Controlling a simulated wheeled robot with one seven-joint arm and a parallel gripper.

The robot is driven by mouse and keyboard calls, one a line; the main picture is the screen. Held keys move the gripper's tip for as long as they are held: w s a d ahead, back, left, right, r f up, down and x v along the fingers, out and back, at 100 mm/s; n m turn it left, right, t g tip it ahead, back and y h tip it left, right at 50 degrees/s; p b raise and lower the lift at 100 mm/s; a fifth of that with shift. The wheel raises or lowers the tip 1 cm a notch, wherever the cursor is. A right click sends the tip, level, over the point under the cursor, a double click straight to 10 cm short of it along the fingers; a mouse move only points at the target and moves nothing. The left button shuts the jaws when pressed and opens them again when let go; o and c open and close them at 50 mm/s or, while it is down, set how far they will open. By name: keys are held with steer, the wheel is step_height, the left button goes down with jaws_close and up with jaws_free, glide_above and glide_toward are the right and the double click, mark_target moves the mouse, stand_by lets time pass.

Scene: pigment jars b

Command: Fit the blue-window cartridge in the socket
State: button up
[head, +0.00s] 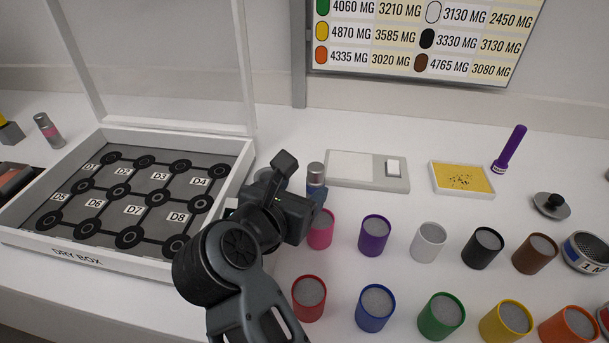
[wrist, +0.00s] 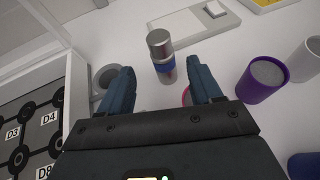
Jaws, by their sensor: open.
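The blue-window cartridge (head: 316,172) is a silver-capped cylinder with a blue band, standing upright on the white table. In the wrist view the cartridge (wrist: 162,52) shows between and just beyond my fingertips, with a gap on both sides. My gripper (head: 303,180) is open and empty; its two fingers also show in the wrist view (wrist: 161,66). A grey round fitting, seemingly the socket (wrist: 106,76), lies just left of the cartridge, partly covered by my left finger. In the head view my gripper hides most of this fitting (head: 264,174).
An open dry box (head: 130,265) with labelled rings stands at left. Several coloured jars, including purple (head: 374,236) and pink (head: 320,230), stand close at right and in front.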

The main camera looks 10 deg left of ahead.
mark_target(313, 180)
steer(key=p+x, duration=0.1)
steer(key=x, duration=0.6)
steer(key=shift+w+d, duration=0.2)
steer(key=shift+d, duration=0.05)
steer(key=c, duration=1.1)
